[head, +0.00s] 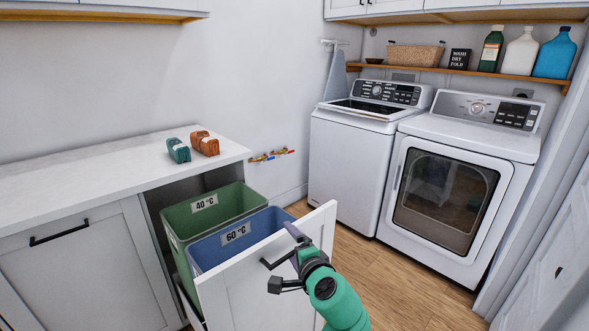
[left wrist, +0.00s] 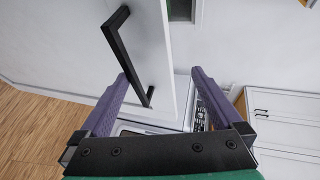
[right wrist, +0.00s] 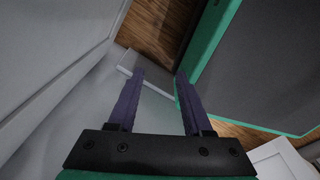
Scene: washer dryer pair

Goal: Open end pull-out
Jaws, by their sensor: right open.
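The end pull-out is drawn out from under the counter; its white front panel (head: 265,285) stands well clear of the cabinet. It carries a green bin marked 40 °C (head: 200,222) and a blue bin marked 60 °C (head: 225,245). The black bar handle (head: 277,260) is on the front panel; it also shows in the left wrist view (left wrist: 122,58). My left gripper (head: 296,238) is beside the handle, fingers apart, with nothing seen gripped. In the left wrist view the handle lies mostly left of the fingertips. My right gripper (right wrist: 160,72) is open and empty, away from the handle.
A teal bundle (head: 178,151) and an orange bundle (head: 205,143) lie on the white counter (head: 90,165). A top-load washer (head: 350,150) and a front-load dryer (head: 450,185) stand at the right. Wood floor (head: 405,275) is clear between them and the pull-out.

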